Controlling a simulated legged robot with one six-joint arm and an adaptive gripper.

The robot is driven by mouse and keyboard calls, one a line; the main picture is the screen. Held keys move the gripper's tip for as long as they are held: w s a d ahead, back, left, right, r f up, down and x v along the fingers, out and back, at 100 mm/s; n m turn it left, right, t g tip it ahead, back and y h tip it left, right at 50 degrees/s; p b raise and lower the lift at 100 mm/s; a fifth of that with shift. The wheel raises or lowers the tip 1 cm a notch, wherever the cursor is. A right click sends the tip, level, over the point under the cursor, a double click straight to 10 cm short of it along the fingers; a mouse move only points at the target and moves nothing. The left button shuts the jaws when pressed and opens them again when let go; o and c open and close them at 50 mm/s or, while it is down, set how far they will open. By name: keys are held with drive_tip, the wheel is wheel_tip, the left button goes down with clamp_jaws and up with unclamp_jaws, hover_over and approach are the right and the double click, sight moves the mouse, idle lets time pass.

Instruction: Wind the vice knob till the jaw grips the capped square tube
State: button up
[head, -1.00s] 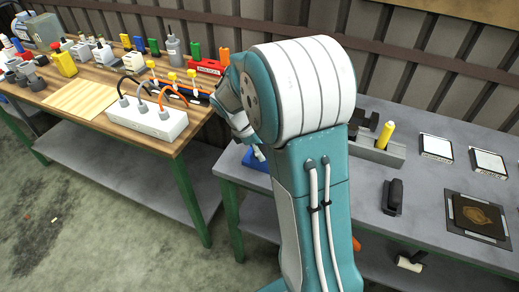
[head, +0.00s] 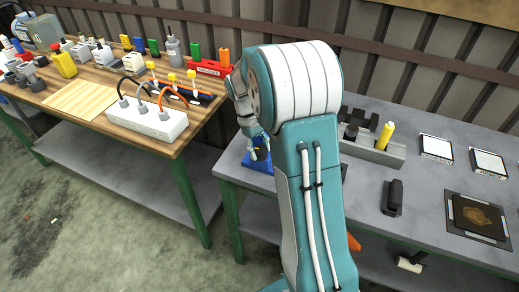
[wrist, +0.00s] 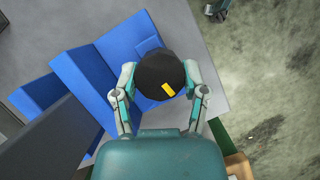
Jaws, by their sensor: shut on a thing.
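The blue vice (wrist: 95,75) lies across the left half of the wrist view. Its round black knob (wrist: 150,70), with a yellow mark on its face, sits at the vice's right end. My gripper (wrist: 160,78) is shut on the knob, one finger on each side. A dark grey flat-sided piece (wrist: 45,140) at the lower left, beside the blue blocks, looks like the square tube. Its cap cannot be made out, nor whether the jaw touches it. In the head view the vice (head: 258,162) is partly hidden by my arm.
The vice is near the left end of the grey bench (head: 430,195). A wooden table (head: 80,99) with a white socket strip stands left.

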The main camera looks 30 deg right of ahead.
drive_tip(key=shift+m+y, duration=0.9)
drive_tip(key=shift+m, duration=1.3)
drive_tip(key=o, duration=1.2)
drive_tip(key=shift+w, duration=0.1)
drive_tip(key=shift+c, duration=0.2)
drive_tip(key=v, duration=1.2)
